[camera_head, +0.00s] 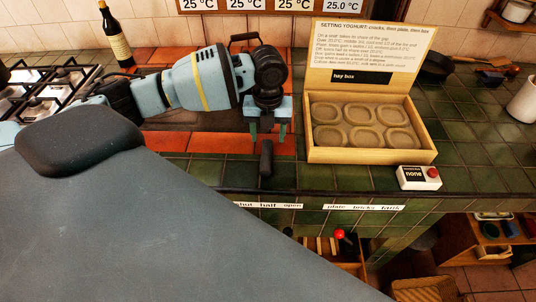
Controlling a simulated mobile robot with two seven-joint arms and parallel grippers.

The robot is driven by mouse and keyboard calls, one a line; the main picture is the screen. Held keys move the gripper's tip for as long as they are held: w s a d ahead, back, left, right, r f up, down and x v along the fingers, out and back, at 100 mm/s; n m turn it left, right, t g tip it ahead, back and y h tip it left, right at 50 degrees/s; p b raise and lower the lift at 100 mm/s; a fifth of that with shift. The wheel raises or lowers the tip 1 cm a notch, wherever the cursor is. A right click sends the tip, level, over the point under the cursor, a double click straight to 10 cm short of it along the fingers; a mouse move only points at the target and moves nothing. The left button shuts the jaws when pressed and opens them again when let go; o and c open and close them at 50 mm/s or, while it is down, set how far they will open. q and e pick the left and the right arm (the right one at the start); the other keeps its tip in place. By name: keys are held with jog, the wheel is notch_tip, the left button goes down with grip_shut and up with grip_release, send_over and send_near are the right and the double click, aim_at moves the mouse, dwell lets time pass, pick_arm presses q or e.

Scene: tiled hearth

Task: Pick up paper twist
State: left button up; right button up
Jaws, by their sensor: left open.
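I cannot make out a paper twist in the head view; my arm hides part of the tiled top. My left gripper (267,138) points down over the orange tiles near the front edge, its two teal fingers apart. A dark upright handle-like piece (266,159) shows just below and between the fingers; I cannot tell whether it is apart from them. My right gripper is not in view.
An open hay box (315,156) with several hollows stands right of the gripper, a white box with a red button (419,178) before it. A bottle (115,38) and hob (40,85) are at left. A red knob (340,234) shows below the edge. Green tiles at right are partly clear.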

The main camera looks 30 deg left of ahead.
aim_at(266, 154)
pick_arm(q)
jog(key=shift+w+f, duration=0.1)
jog(key=shift+f, duration=1.1)
jog(key=shift+a+f, duration=0.15)
jog(key=shift+f, duration=1.1)
jog(key=shift+a+f, duration=0.1)
jog(key=shift+f, duration=1.15)
jog(key=c, duration=1)
jog(key=shift+c, duration=0.2)
jog(key=shift+r, duration=0.85)
jog(key=shift+s+d+r, duration=0.15)
jog(key=shift+r, duration=0.35)
jog(key=shift+s+d+r, duration=0.1)
jog(key=shift+d+r, duration=0.05)
jog(key=shift+r, duration=0.3)
jog(key=s+d, duration=0.3)
jog(key=d, duration=0.4)
jog(key=s+d+r, duration=0.1)
jog(key=s+d, duration=0.3)
jog(key=d, duration=0.2)
jog(key=shift+d+r, duration=0.2)
jog(key=shift+d, duration=0.2)
